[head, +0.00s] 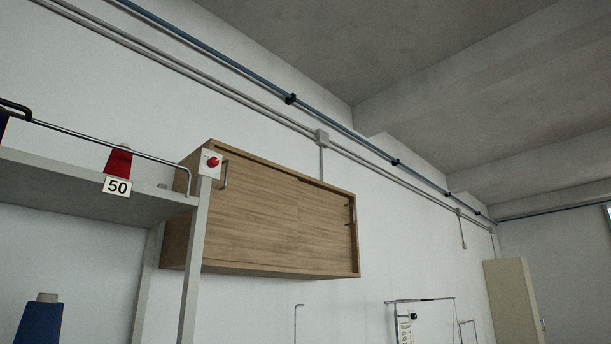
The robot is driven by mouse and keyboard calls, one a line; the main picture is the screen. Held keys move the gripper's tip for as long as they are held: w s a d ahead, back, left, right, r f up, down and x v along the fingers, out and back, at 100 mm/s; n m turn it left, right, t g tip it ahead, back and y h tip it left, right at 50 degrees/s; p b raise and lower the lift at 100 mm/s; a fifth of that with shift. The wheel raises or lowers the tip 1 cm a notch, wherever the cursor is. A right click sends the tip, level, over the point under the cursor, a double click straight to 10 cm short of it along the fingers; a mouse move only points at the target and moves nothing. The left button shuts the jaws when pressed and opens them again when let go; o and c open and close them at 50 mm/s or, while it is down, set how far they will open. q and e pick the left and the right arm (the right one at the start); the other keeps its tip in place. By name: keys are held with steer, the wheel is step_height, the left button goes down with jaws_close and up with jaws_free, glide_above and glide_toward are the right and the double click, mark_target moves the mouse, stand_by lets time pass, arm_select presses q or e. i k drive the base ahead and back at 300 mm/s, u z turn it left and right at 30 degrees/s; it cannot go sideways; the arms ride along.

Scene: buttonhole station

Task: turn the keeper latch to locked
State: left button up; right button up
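I cannot make out for certain which part is the keeper latch. A red round knob (213,162) on a white plate sits at the top of the grey shelf post. A wooden wall cabinet (270,222) has two sliding-type fronts, both appearing shut. It has a metal handle (225,174) at its left and small dark metal fittings (351,215) at its right edge, too small to read as locked or unlocked. Neither of my grippers is in view.
A grey shelf (85,183) with a rail stands at left, holding a red cone (118,160) above a "50" label (117,187). A blue cone (41,320) is below. Thin metal racks (420,300) and a beige cabinet (510,300) stand at lower right. Pipes run along the wall.

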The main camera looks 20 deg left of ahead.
mark_target(212, 162)
steer(key=z, duration=0.3)
steer(key=i, duration=0.9)
steer(key=u, duration=0.7)
steer(key=i, duration=0.6)
steer(key=u, duration=0.7)
